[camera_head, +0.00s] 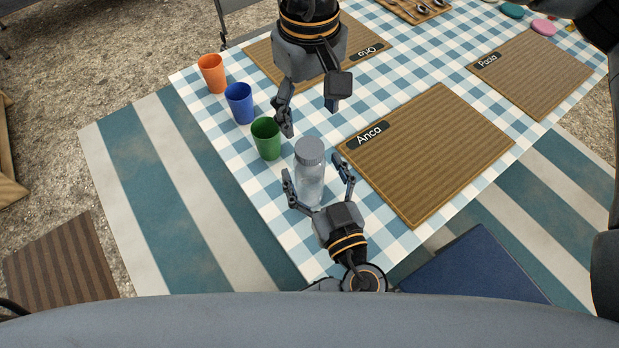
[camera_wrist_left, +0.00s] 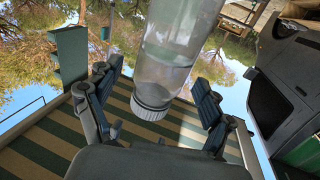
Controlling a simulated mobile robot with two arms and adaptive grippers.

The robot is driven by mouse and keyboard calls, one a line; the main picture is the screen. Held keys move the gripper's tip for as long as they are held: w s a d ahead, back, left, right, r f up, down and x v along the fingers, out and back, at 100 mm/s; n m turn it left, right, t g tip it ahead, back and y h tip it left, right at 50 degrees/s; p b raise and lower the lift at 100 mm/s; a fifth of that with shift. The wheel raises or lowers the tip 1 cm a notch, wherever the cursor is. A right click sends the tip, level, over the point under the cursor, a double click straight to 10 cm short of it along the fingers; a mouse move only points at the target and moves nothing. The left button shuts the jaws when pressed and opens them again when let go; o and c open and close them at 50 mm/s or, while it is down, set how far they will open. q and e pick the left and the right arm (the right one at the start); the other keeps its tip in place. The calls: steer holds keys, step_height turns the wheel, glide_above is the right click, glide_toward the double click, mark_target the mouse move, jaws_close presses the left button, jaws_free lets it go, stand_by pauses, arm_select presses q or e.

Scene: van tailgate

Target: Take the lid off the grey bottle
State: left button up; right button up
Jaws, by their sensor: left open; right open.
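The bottle (camera_head: 311,187) is clear with a grey ribbed lid (camera_head: 310,150) on top. It stands upright near the table's front edge. My left gripper (camera_head: 318,180) is open, with a finger on either side of the bottle body; contact cannot be told. The left wrist view shows the bottle (camera_wrist_left: 178,48) inverted, its lid (camera_wrist_left: 152,104) between the open fingers of my left gripper (camera_wrist_left: 158,88). My right gripper (camera_head: 308,118) is open and empty, pointing down just behind and above the lid.
A green cup (camera_head: 266,139), a blue cup (camera_head: 239,103) and an orange cup (camera_head: 211,74) stand in a row left of the bottle. A brown placemat marked Anca (camera_head: 430,155) lies to the right. More placemats and small items are farther back on the checked tablecloth (camera_head: 400,85).

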arm_select(q)
steer(key=shift+x, duration=1.05)
jaws_close()
